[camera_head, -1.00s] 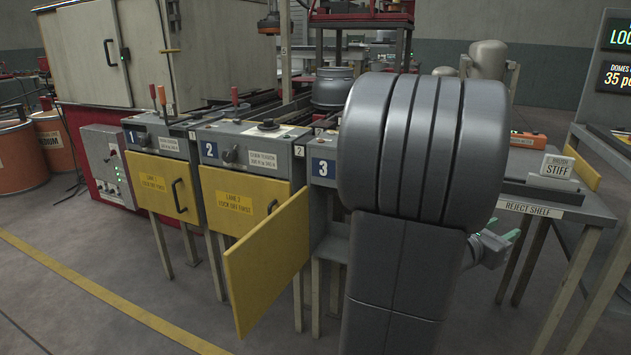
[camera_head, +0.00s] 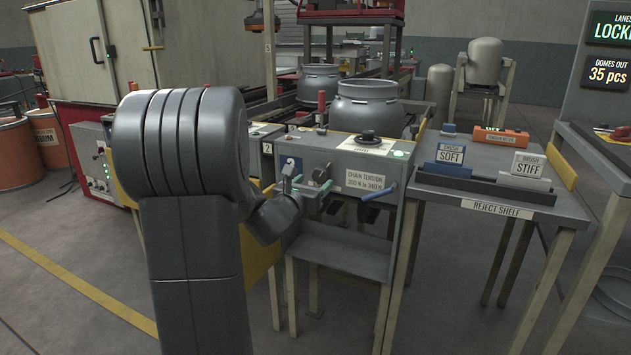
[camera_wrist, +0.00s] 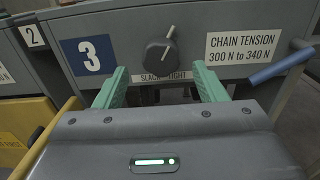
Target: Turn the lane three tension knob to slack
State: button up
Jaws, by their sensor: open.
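The lane three tension knob (camera_wrist: 160,57) is a dark round knob on the grey panel in the wrist view. A pale pointer line on it leans up and slightly right. The label below it reads SLACK at left and TIGHT at right, partly covered. In the head view the knob (camera_head: 322,174) shows just beyond my gripper. My gripper (camera_wrist: 161,76) is open, with its green fingers spread left and right below the knob and nothing between them. I cannot tell whether either finger touches the panel. The blue "3" plate (camera_wrist: 88,55) is left of the knob.
A blue-handled lever (camera_wrist: 280,68) sticks out at the panel's right, below the chain tension label (camera_wrist: 242,47). A yellow door (camera_wrist: 45,140) stands at lower left. The reject shelf (camera_head: 500,208) is to the right. An open shelf (camera_head: 345,250) lies below the panel.

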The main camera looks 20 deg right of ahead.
aim_at(319, 178)
jog(key=shift+x, duration=1.8)
jog(key=c, duration=1)
